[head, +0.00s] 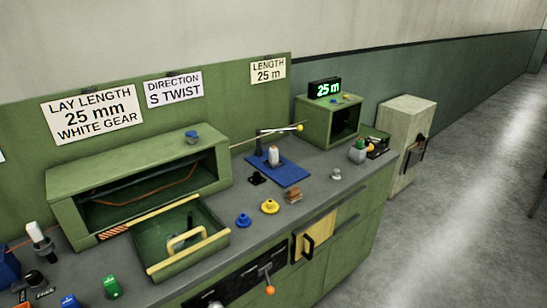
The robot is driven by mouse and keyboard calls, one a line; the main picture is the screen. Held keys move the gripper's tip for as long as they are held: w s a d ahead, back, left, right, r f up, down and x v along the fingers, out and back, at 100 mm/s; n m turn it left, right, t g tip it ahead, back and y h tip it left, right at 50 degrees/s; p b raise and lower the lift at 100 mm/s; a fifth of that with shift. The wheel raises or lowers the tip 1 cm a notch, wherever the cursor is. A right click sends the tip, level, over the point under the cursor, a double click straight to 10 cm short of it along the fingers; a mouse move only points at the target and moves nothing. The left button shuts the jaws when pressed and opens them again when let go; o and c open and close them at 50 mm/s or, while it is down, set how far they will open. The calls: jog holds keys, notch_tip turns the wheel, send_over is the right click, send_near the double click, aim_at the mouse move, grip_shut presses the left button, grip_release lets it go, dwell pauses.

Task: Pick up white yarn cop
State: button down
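A white yarn cop (273,155) stands upright on a blue mat (292,174) at the middle of the grey bench top. A second white cop-like piece (35,231) sits on a dark holder at the far left, slightly tilted. I cannot tell from this view which of the two the task names. My gripper does not show in this view.
Blue (243,220) and yellow (270,206) knob-like pieces lie near the front edge. A green box with a 25 m display (325,88) stands behind. Grey floor is clear at right.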

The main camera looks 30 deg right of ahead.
jog(key=c, duration=1.9)
grip_release()
jog(key=o, duration=1.3)
